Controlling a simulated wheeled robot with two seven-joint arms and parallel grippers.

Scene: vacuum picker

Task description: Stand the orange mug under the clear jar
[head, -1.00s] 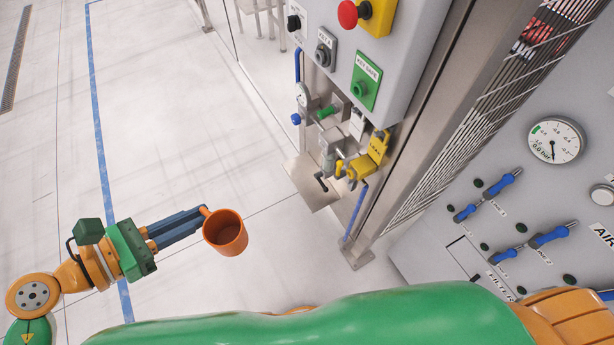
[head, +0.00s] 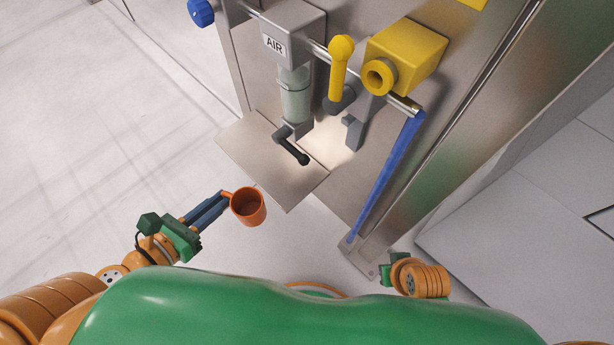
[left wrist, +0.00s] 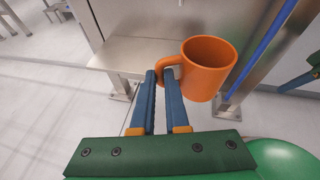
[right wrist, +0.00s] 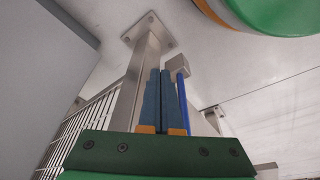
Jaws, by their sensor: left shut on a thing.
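The orange mug (head: 248,208) is upright, its open top towards me, and looks empty. My left gripper (head: 223,196) is shut on the mug's handle. The left wrist view shows the mug (left wrist: 209,68) to the right of the blue fingers (left wrist: 159,78). The clear jar (head: 295,97) hangs below the grey AIR box, above a steel shelf (head: 258,165). The mug is off the shelf's near side, to the lower left of the jar. My right gripper shows in the right wrist view with its fingers (right wrist: 165,75) together and empty.
A black lever (head: 290,148) sticks out below the jar. To its right are a yellow-handled valve (head: 340,70), a yellow block (head: 408,55) and a blue hose (head: 388,175). A steel post (head: 440,150) stands further right. The floor to the left is clear.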

